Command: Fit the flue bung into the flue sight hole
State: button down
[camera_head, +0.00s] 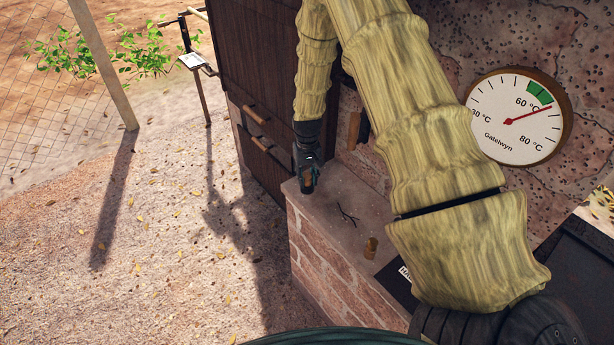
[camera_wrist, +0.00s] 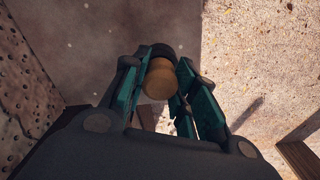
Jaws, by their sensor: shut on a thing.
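My gripper (camera_head: 308,180) points down at the far left corner of the brick ledge. The wrist view shows my gripper (camera_wrist: 172,85) shut on a round, light wooden piece, taken to be the flue bung (camera_wrist: 158,82), between its teal fingers. A dark round shape sits just beyond the bung; I cannot tell if it is part of the bung. I cannot make out the flue sight hole in either view.
The brick ledge (camera_head: 335,222) holds a dark twig (camera_head: 347,215) and a small tan object (camera_head: 371,247). A dark wooden cabinet (camera_head: 262,90) stands behind my gripper. A round gauge (camera_head: 515,118) hangs on the rough wall at right. Gravel ground (camera_head: 180,250) lies open at left.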

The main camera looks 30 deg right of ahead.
aim_at(307, 175)
jog(key=shift+f, duration=0.1)
jog(key=c, duration=1.1)
grip_release()
jog(key=shift+o, duration=0.2)
notch_tip(307, 175, up, 12)
